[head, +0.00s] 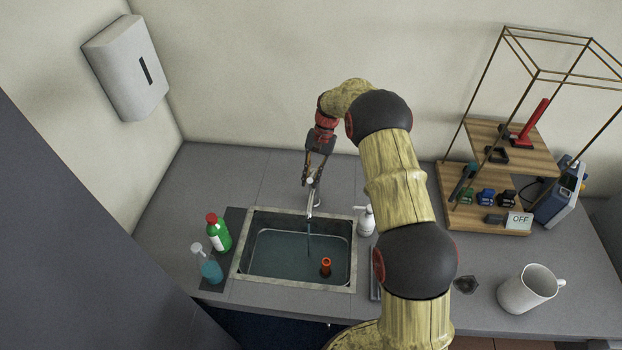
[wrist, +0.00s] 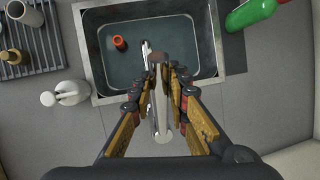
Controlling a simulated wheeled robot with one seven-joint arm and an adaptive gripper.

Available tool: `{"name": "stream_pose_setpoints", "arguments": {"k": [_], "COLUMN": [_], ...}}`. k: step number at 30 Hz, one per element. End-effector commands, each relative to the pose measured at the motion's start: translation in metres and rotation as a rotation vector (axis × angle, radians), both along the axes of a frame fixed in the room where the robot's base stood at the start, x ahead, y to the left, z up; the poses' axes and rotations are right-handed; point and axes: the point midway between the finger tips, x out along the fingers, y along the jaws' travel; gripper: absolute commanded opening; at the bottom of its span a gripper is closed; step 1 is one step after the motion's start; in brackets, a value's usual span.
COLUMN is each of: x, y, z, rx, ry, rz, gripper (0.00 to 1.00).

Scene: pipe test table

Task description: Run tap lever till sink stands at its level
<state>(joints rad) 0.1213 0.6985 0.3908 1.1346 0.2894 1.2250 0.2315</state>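The sink (head: 235,272) holds blue-grey water (head: 285,255); it also shows in the wrist view (wrist: 92,50). A pale line runs around the inside of the basin near the water. The metal tap (head: 312,203) stands at the sink's back edge, with what looks like a thin stream under its spout. My gripper (head: 312,178) is above and behind the tap. In the wrist view, my gripper's fingertips (wrist: 164,68) lie close together over the tap (wrist: 161,112). The lever is not clearly distinguishable, and I cannot tell whether the fingers touch anything.
An orange-red cylinder (head: 325,266) is in the basin. A green bottle (head: 218,233) and a spray bottle (head: 208,265) stand left of the sink; a white soap dispenser (head: 366,221) stands right. A white mug (head: 527,290) and a wooden shelf unit (head: 512,160) are farther right.

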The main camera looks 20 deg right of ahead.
Motion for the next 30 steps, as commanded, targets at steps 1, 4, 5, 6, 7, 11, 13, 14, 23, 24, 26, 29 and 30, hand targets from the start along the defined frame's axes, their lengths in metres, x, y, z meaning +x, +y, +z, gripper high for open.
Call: {"name": "stream_pose_setpoints", "arguments": {"k": [1, 4, 5, 6, 7, 11, 13, 14, 23, 24, 26, 29, 30], "x": [0.000, 0.000, 0.000, 0.000, 0.000, 0.000, 0.000, 0.000, 0.006, 0.007, 0.011, 0.016, 0.018], "y": [0.000, 0.000, 0.000, 0.000, 0.000, 0.000, 0.000, 0.000, -0.007, -0.009, -0.012, -0.018, -0.021], "z": [0.000, 0.000, 0.000, 0.000, 0.000, 0.000, 0.000, 0.000, 0.019, 0.026, 0.037, 0.056, 0.064], "rx": [0.000, 0.000, 0.000, 0.000, 0.000, 0.000, 0.000, 0.000, 0.000, -0.001, -0.001, 0.000, 0.000], "ry": [0.000, 0.000, 0.000, 0.000, 0.000, 0.000, 0.000, 0.000, -0.002, -0.002, -0.004, -0.002, -0.003], "rz": [0.000, 0.000, 0.000, 0.000, 0.001, 0.001, 0.001, 0.001, 0.000, 0.001, 0.000, 0.000, 0.000], "gripper": [0.21, 0.27, 0.29, 0.31, 0.33, 0.35, 0.35, 0.35, 0.35, 0.35, 0.35, 0.35, 0.35]}}
